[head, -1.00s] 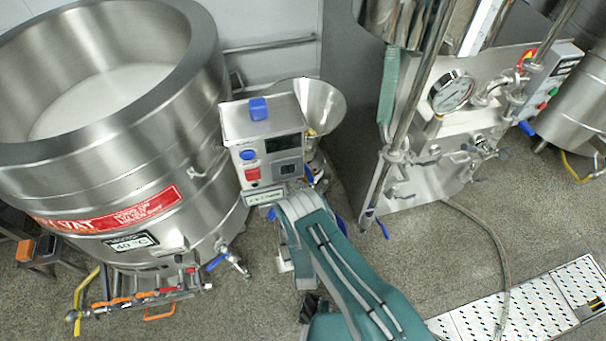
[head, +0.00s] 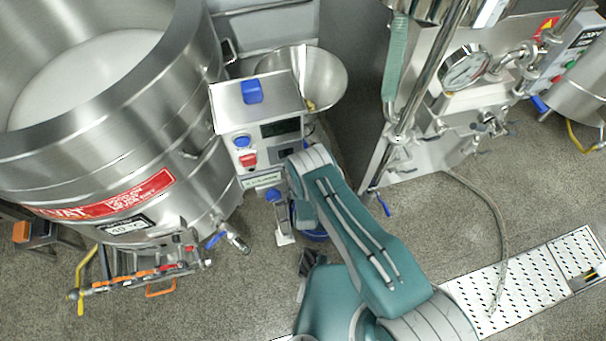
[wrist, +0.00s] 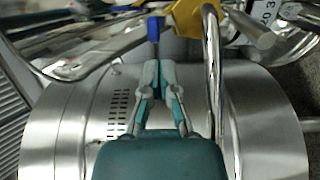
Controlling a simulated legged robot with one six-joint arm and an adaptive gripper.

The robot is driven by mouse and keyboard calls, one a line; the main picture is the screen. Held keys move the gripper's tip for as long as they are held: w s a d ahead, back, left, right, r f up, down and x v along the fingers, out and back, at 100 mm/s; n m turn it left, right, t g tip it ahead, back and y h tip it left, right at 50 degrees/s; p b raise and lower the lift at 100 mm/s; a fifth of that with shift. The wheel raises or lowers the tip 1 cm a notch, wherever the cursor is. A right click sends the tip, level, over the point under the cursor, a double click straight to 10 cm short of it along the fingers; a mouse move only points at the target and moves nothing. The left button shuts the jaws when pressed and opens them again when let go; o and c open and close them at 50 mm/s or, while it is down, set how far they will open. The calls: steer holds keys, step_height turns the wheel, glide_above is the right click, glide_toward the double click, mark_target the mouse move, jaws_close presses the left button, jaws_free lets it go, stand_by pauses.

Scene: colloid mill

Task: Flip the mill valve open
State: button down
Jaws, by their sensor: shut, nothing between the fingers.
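The colloid mill stands at the centre of the head view, with a steel control box (head: 258,110) and a funnel hopper (head: 325,80). My arm covers much of its lower part, and my gripper is hidden there. In the wrist view my gripper (wrist: 158,66) is shut and empty over a shiny steel cylinder (wrist: 265,115). A blue lever handle (wrist: 153,28) stands just beyond the fingertips, roughly in line with them. Whether they touch it I cannot tell. A yellow part (wrist: 187,16) is right of the handle.
A bent steel pipe (wrist: 212,70) runs close along the gripper's right side. A large steel vat (head: 100,180) stands left of the mill, with a blue-handled outlet valve (head: 218,240). A machine with a pressure gauge (head: 465,70) stands right. A floor drain (head: 530,280) lies at lower right.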

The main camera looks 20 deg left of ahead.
steer(key=x, duration=0.3)
steer(key=shift+a, duration=0.1)
steer(key=shift+w, duration=0.1)
steer(key=shift+w+d, duration=0.25)
steer(key=shift+d, duration=0.3)
steer(key=shift+w+d, duration=0.25)
steer(key=shift+d, duration=0.4)
